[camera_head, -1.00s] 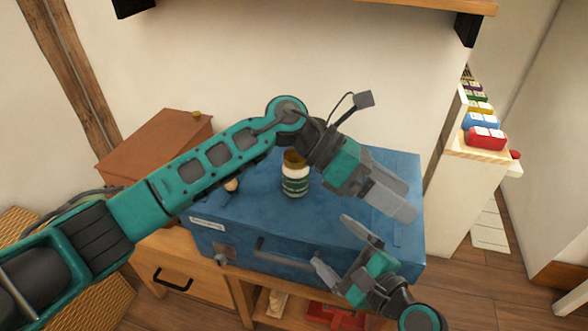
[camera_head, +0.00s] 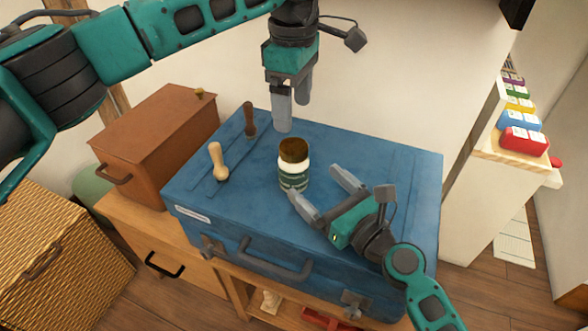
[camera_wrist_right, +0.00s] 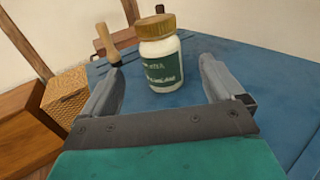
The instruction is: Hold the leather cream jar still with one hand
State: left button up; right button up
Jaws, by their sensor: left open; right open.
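The leather cream jar (camera_head: 294,170) stands upright on the blue case, with a brown lid, a white body and a dark green label. In the right wrist view the jar (camera_wrist_right: 160,60) stands ahead, in the gap between the two fingers. My right gripper (camera_head: 322,188) is open just right of and in front of the jar; its fingers point toward it, and I cannot tell whether they touch it. My left gripper (camera_head: 293,112) is open, pointing down above and behind the jar, apart from it.
The blue case (camera_head: 390,190) lies on a wooden bench (camera_head: 150,235). Two wooden-handled tools, one pale (camera_head: 217,162) and one dark (camera_head: 250,120), stand left of the jar. A brown box (camera_head: 150,140) and a wicker basket (camera_head: 60,245) are further left. The case's right side is clear.

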aim_at(294, 146)
jog(key=x, duration=1)
jog(key=shift+w+a, duration=0.1)
jog(key=shift+w, duration=0.15)
jog(key=c, duration=1.6)
grip_shut()
pick_arm(q)
jog(key=m, duration=1.7)
jog(key=shift+f+m, duration=0.1)
jog(key=shift+m, duration=0.3)
jog(key=shift+f, duration=3.95)
